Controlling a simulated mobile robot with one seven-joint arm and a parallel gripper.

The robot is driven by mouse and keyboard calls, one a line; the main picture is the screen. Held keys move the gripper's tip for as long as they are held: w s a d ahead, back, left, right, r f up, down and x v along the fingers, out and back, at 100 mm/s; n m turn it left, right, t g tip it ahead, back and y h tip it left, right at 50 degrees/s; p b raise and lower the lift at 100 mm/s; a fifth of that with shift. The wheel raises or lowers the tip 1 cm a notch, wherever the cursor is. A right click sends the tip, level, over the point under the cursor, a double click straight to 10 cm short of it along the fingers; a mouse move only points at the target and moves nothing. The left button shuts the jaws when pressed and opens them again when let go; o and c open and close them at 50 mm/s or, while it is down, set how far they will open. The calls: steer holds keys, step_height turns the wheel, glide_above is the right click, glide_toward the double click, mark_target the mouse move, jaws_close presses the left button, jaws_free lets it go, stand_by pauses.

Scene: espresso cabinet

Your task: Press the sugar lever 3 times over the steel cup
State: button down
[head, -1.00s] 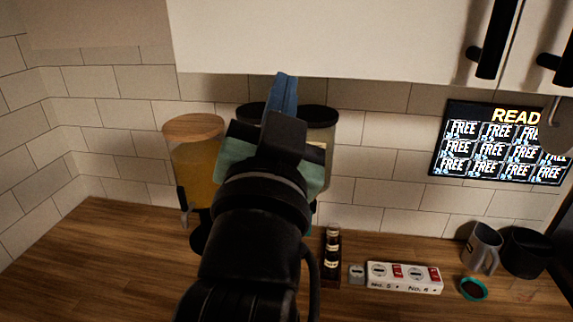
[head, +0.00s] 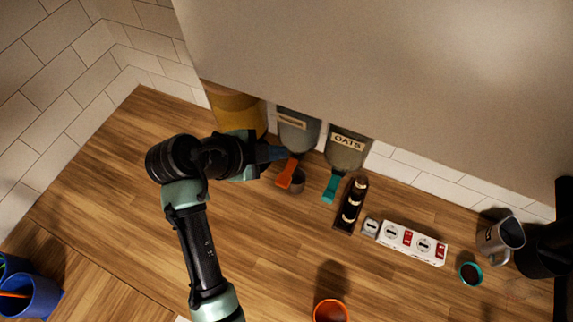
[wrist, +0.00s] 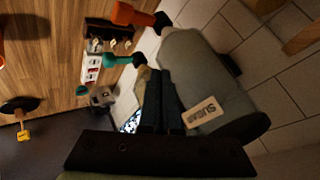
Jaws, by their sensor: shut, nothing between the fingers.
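The sugar dispenser (head: 298,133) is a grey canister under the cabinet; its SUGAR label shows in the wrist view (wrist: 225,75). Its orange lever (head: 285,175) points down toward the counter and also shows in the wrist view (wrist: 130,15). The steel cup (head: 298,184) stands on the counter just under and beside the lever, partly covered by it; I cannot make it out in the wrist view. My gripper (head: 276,153) is shut and empty, just left of the lever's upper part. Its fingers (wrist: 152,80) lie close along the canister. I cannot tell whether they touch.
The oats dispenser (head: 346,152) with a teal lever (head: 332,190) is close on the right, a yellow-filled dispenser (head: 238,112) on the left. A dark bottle rack (head: 351,205) and a white switch box (head: 412,242) stand further right. The front counter is mostly clear.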

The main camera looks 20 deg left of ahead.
mark_target(282, 180)
steer(key=shift+s, duration=0.1)
step_height(282, 180, down, 9)
steer(key=b, duration=0.6)
steer(key=shift+r+b, duration=0.1)
steer(key=shift+b, duration=0.3)
stand_by(1.7)
steer(key=shift+f+b, duration=0.4)
steer(key=shift+b, duration=0.05)
steer(key=shift+f+b, duration=1.15)
steer(key=shift+f, duration=0.15)
stand_by(0.9)
stand_by(0.3)
steer(key=shift+r+p, duration=1.1)
steer(key=shift+r, duration=0.65)
